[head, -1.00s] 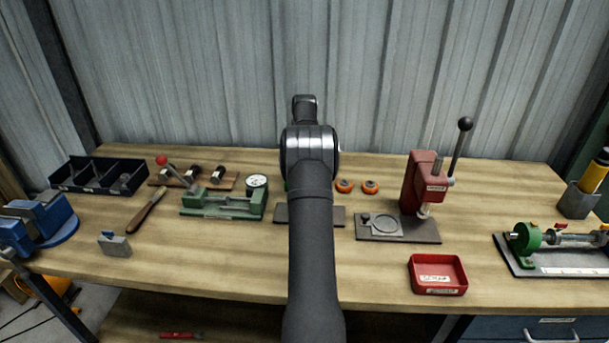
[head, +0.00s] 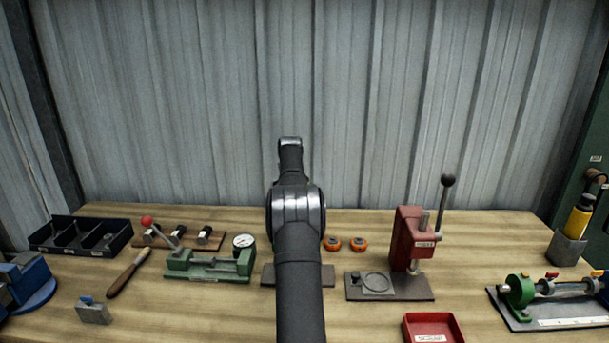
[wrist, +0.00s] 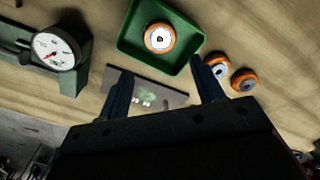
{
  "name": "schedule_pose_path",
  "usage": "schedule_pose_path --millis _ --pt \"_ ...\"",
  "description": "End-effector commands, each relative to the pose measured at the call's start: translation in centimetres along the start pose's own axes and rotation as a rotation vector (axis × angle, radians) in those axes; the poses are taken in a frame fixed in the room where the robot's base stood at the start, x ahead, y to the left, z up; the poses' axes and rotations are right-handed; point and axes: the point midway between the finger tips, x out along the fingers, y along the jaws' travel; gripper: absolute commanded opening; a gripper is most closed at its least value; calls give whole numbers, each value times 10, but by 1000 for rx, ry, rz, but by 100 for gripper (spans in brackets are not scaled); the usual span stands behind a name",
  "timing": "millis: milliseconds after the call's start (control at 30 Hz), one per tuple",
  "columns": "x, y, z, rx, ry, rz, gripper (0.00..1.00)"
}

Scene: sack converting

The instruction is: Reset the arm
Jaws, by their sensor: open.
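My gripper (wrist: 162,92) shows in the wrist view with its two dark fingers spread apart and nothing between them. It is above the workbench (head: 200,298), over a dark flat plate (wrist: 172,97) with a small green mark. In the head view my arm rises through the middle of the picture and hides the gripper's fingers. A green tray (wrist: 128,42) with an orange-rimmed roller (wrist: 160,38) in it lies beyond the fingers in the wrist view.
Two orange rollers (head: 332,243) (head: 359,244) lie right of my arm. A red lever press (head: 410,238) and a red tray (head: 433,329) stand farther right. A green gauge fixture (head: 210,264), a black bin (head: 82,235) and a blue vise (head: 25,280) are at left.

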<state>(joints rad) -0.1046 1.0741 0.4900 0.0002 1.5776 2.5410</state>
Motion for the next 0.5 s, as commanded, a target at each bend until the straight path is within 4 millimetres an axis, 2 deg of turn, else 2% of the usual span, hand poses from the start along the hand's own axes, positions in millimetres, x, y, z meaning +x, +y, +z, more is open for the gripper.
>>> schedule_pose_path --millis 500 --pt "100 0 -1 1 3 0 61"
